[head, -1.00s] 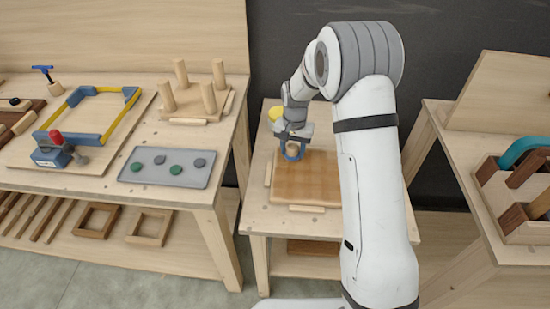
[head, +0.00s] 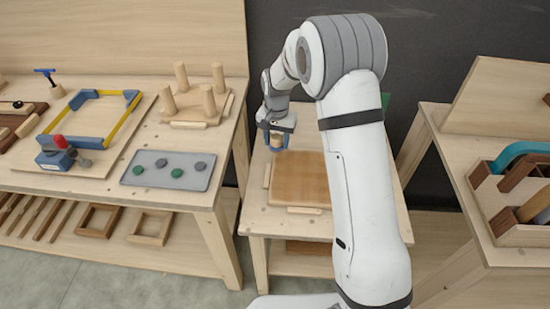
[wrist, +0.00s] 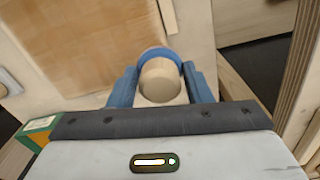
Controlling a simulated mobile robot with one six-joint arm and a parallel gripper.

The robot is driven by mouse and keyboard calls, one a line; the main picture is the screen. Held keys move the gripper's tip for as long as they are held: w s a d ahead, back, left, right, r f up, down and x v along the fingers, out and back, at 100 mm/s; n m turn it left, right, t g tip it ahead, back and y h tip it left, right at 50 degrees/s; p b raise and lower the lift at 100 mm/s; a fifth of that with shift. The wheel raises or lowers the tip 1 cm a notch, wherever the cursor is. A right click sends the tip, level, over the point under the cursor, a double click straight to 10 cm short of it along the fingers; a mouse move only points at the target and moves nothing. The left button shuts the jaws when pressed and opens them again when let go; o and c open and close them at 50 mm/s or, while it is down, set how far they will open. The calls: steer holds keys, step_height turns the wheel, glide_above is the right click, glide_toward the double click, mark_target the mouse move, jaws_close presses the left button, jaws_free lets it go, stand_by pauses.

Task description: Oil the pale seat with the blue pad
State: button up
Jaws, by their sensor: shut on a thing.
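The seat (head: 300,180) is a square board lying on the small middle bench. It looks amber-brown with uneven streaks, not pale; part of it shows at the upper left of the wrist view (wrist: 75,40). My gripper (head: 277,140) is shut on the round wooden knob (wrist: 160,80) of the blue pad (wrist: 163,53). A curved blue edge of the pad shows behind the knob, and its underside is hidden. My gripper and pad are beyond the seat's back left edge, apart from its surface. I cannot tell their height above the bench.
Small wooden strips (head: 304,210) border the seat. A green box (wrist: 38,127) stands near my gripper. A left bench holds a grey tray (head: 170,170) with several discs and a peg block. A divided tool box (head: 490,185) stands on the right bench.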

mark_target(277, 137)
steer(key=shift+s+r+p, duration=0.1)
steer(key=shift+r+p, duration=0.6)
steer(key=shift+r, duration=0.85)
